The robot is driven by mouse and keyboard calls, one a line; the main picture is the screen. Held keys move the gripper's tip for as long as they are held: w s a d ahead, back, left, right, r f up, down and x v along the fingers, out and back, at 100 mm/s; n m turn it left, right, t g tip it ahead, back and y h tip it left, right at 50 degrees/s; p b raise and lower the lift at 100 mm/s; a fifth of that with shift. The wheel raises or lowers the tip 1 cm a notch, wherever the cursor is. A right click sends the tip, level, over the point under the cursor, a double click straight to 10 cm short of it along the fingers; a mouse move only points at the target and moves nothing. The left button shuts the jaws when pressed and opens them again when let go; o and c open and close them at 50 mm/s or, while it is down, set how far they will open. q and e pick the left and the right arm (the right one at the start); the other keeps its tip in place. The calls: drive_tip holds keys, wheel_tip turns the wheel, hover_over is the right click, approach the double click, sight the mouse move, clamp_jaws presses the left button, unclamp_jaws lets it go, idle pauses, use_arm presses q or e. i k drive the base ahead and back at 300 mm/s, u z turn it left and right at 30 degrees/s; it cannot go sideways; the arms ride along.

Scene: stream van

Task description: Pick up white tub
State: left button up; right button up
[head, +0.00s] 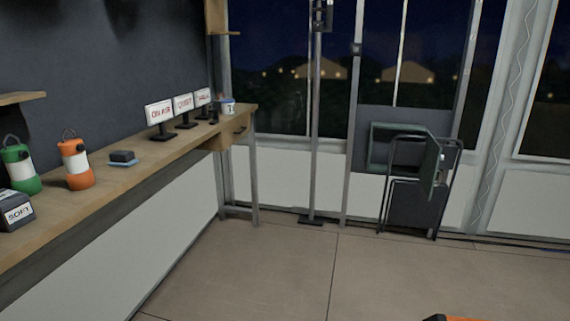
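A small white tub (228,106) with a blue band and a dark mark on its front stands upright at the far end of the long wooden desk (135,178). It is small in the head view, and its marking is too small to read surely. A small dark object (213,116) stands just in front of it to the left. Neither of my grippers is in view.
Three small signs stand left of the tub, one reading ON AIR (160,112). Nearer are a dark block (122,157), an orange lantern (76,164), a green lantern (20,168) and a SOFT box (17,211). A folding chair (437,165) leans at the back. The middle floor is clear.

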sight(227, 105)
drive_tip(key=i, duration=3.45)
drive_tip(key=u, duration=1.9)
